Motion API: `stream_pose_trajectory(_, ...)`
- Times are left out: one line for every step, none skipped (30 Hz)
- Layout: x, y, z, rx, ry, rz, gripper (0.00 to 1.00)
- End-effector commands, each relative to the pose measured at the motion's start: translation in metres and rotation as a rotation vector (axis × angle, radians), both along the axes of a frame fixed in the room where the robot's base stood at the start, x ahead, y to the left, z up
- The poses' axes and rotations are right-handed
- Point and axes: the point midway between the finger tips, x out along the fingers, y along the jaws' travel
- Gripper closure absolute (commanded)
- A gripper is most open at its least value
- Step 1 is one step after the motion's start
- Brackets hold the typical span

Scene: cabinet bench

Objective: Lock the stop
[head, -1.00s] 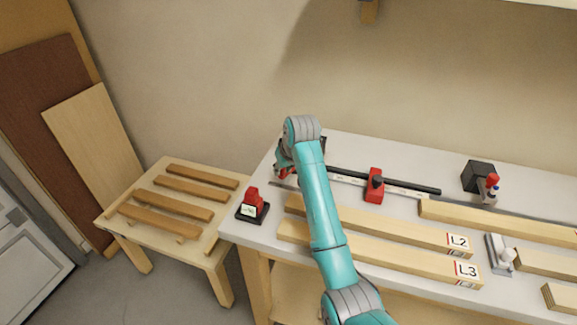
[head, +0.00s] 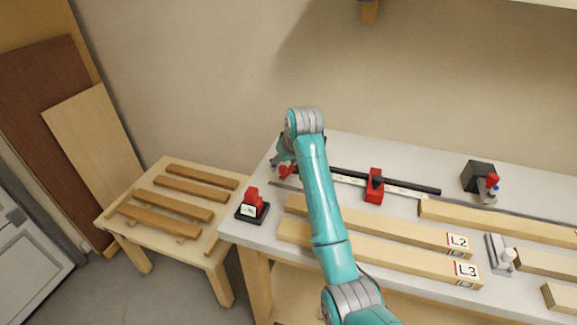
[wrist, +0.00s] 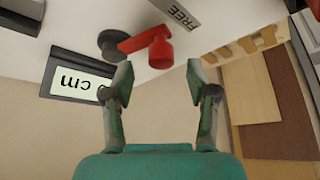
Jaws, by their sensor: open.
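A red lever (wrist: 148,45) on a dark round pivot (wrist: 112,44) shows in the wrist view, beside a label reading FREE (wrist: 176,13). In the head view the red lever (head: 286,171) is partly hidden by my arm, at the left end of the black rail (head: 415,187). A red stop block (head: 374,194) with a black knob sits on the rail. My gripper (wrist: 160,82) is open, its two fingers apart. The lever's thick red end lies just beyond the fingertips, between them in the picture; contact cannot be told.
A display marked cm (wrist: 75,80) is close to one finger. A red device (head: 252,205) stands at the bench's left corner. Timber pieces L2 (head: 400,228) and L3 (head: 390,257) lie in front of the rail. A low table (head: 150,178) with wooden strips stands left.

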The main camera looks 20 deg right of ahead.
Motion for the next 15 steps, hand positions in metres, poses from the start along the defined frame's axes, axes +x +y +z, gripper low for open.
stream_pose_trajectory(0.001,0.000,0.006,0.000,-0.002,0.000,0.42)
stream_pose_trajectory(0.001,0.000,0.008,0.000,-0.002,0.000,0.42)
stream_pose_trajectory(0.001,0.000,0.011,0.000,-0.002,0.000,0.42)
stream_pose_trajectory(0.001,0.000,0.014,0.000,-0.002,0.000,0.42)
stream_pose_trajectory(0.000,0.000,0.016,0.000,-0.002,0.000,0.42)
stream_pose_trajectory(0.000,0.000,0.020,0.000,-0.001,0.000,0.42)
stream_pose_trajectory(0.000,0.000,0.022,0.000,-0.001,0.000,0.42)
stream_pose_trajectory(0.000,0.000,0.025,0.000,-0.002,0.000,0.42)
stream_pose_trajectory(0.001,0.000,0.029,0.000,-0.003,0.000,0.42)
stream_pose_trajectory(0.001,0.000,0.031,0.000,-0.003,0.000,0.42)
stream_pose_trajectory(0.001,0.000,0.034,0.000,-0.003,0.000,0.42)
stream_pose_trajectory(0.000,0.000,0.037,0.000,-0.002,0.000,0.42)
stream_pose_trajectory(0.000,0.000,0.039,0.000,-0.002,0.000,0.42)
stream_pose_trajectory(0.000,0.000,0.042,0.000,-0.002,0.000,0.42)
stream_pose_trajectory(0.000,0.000,0.046,0.000,-0.002,0.000,0.42)
